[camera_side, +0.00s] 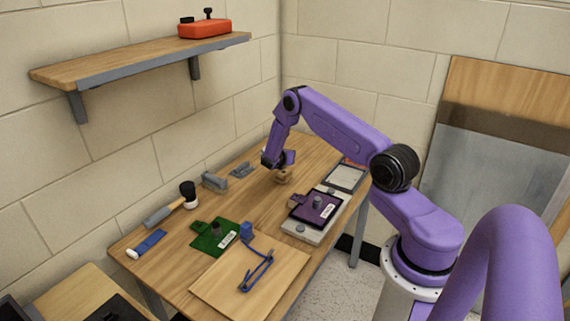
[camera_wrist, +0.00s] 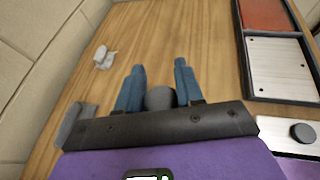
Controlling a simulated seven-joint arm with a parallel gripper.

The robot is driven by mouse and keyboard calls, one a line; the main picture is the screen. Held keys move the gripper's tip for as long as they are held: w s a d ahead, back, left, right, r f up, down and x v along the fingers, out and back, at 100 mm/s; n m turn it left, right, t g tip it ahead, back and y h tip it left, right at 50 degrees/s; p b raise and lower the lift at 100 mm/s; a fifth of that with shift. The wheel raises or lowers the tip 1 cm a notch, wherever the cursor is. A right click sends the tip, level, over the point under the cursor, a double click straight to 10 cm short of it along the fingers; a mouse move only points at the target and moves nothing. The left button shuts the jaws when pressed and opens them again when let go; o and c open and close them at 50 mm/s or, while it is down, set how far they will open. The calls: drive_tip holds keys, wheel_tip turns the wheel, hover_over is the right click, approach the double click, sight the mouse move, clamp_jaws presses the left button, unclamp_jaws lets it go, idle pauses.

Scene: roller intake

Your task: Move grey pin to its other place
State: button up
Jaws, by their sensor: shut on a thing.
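My gripper (camera_wrist: 158,92) is shut on a rounded grey piece, which I take to be the grey pin (camera_wrist: 160,98); it shows between the two blue-grey fingers in the wrist view. In the side view my gripper (camera_side: 280,164) is over the far half of the wooden table. A small tan piece (camera_side: 283,178) shows just under it; I cannot tell whether they touch. The held pin is not clear in the side view.
A dark-framed tray (camera_side: 345,178) lies at the table's right edge, beside a grey base (camera_side: 300,233) under the purple plate. Grey brackets (camera_side: 214,181), a brush (camera_side: 188,190) and a blue-handled tool (camera_side: 150,243) lie along the wall. Blue glasses-like wire (camera_side: 258,275) lies on a board in front.

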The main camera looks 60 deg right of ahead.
drive_tip(key=shift+w+d+f, duration=0.3)
drive_tip(key=shift+w+f, duration=0.1)
drive_tip(key=shift+f, duration=0.25)
drive_tip(key=shift+w+d+f, duration=0.25)
drive_tip(key=shift+w+f, duration=0.1)
drive_tip(key=shift+f, duration=1.6)
drive_tip(key=shift+f, duration=0.35)
drive_tip(key=o, duration=1.1)
